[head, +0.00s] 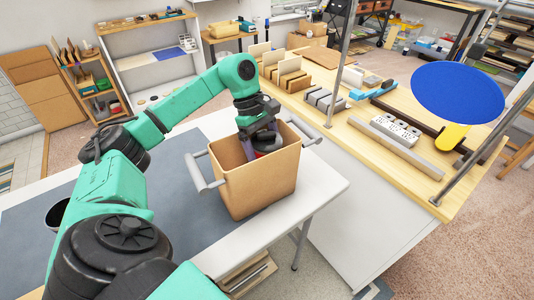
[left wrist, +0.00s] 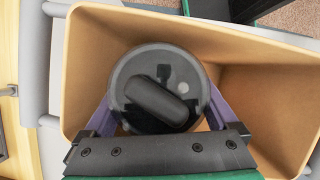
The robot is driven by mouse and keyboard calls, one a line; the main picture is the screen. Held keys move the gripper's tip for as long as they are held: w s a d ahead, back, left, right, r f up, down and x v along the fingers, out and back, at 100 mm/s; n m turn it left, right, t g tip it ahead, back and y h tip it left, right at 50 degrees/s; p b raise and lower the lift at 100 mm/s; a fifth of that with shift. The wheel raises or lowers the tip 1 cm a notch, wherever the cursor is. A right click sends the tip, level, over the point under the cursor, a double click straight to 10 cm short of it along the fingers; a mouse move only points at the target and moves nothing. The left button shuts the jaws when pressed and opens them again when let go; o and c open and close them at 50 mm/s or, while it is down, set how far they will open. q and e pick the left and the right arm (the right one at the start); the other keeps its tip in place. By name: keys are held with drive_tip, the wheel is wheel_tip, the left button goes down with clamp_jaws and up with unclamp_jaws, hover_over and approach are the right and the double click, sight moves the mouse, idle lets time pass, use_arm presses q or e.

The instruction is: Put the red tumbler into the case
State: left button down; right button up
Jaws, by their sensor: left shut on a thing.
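The case (head: 255,190) is an open tan box with grey side handles, standing on the white table. My left gripper (head: 262,140) reaches down into its opening. It is shut on the red tumbler (head: 266,153), of which only a little red and a dark top show between the fingers. In the left wrist view the tumbler (left wrist: 155,88) shows from above as a round, glossy black lid, with the gripper's fingers (left wrist: 158,105) on both sides. The walls of the case (left wrist: 262,75) surround it. Whether it touches the case floor is hidden. My right gripper is not in view.
A grey mat (head: 185,218) covers much of the white table (head: 318,185). A dark-mouthed round container (head: 57,213) stands at the left, partly behind my arm. A wooden bench (head: 385,140) with blocks, a power strip and a blue disc (head: 457,92) lies to the right.

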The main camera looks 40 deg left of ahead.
use_arm(q)
unclamp_jaws()
drive_tip(key=shift+r+p, duration=0.65)
drive_tip(key=shift+a+r, duration=0.15)
drive_tip(key=shift+r, duration=0.2)
drive_tip(key=v, duration=0.5)
drive_tip(key=p+v, duration=0.2)
drive_tip(key=v, duration=0.4)
drive_tip(key=shift+r, duration=0.1)
